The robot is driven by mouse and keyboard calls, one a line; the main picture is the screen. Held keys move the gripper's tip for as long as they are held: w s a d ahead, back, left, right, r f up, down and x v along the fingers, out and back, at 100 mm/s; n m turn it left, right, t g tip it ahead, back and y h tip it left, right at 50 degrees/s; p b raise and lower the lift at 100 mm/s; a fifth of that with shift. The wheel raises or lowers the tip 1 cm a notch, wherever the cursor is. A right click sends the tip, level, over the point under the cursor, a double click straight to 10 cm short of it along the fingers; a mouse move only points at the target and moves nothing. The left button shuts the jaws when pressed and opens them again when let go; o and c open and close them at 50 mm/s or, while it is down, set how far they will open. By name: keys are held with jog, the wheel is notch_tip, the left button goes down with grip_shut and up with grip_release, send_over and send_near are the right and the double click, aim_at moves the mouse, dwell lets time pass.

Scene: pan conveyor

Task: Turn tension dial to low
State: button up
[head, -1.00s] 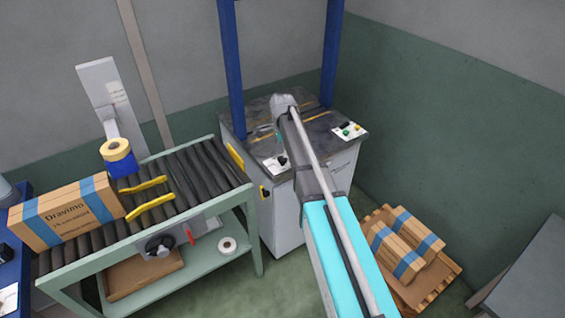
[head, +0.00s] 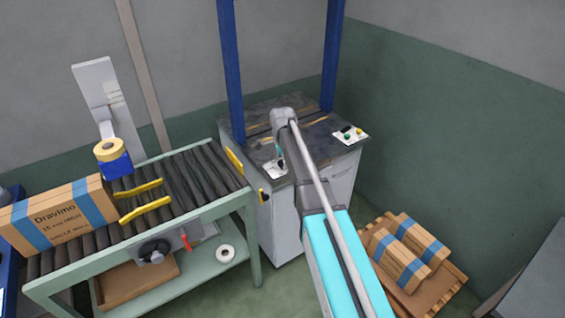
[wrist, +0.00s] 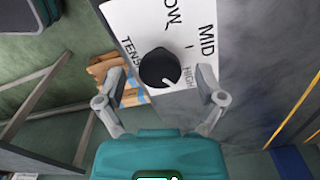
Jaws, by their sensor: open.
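The tension dial (wrist: 157,66) is a round black knob on a white label plate (wrist: 130,22) in the wrist view. Its white pointer mark aims down and right, near the word HIGH. LOW and MID are printed further up the plate. My gripper (wrist: 161,74) is open, with one finger on each side of the knob; I cannot tell whether they touch it.
Blue posts (head: 230,70) rise from the machine. A roller conveyor (head: 205,170) with a carton (head: 60,215) and yellow guides stands at left. A second button plate (head: 350,133) is at the machine's right. A pallet with cartons (head: 410,250) lies on the floor at right.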

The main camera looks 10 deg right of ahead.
jog(key=c, duration=1.2)
jog(key=shift+o, duration=0.2)
jog(key=shift+n, duration=0.4)
jog(key=n, duration=1)
jog(key=shift+n, duration=0.3)
jog(key=n, duration=0.6)
jog(key=shift+s, duration=0.1)
jog(key=n, duration=0.6)
jog(key=shift+n, duration=0.4)
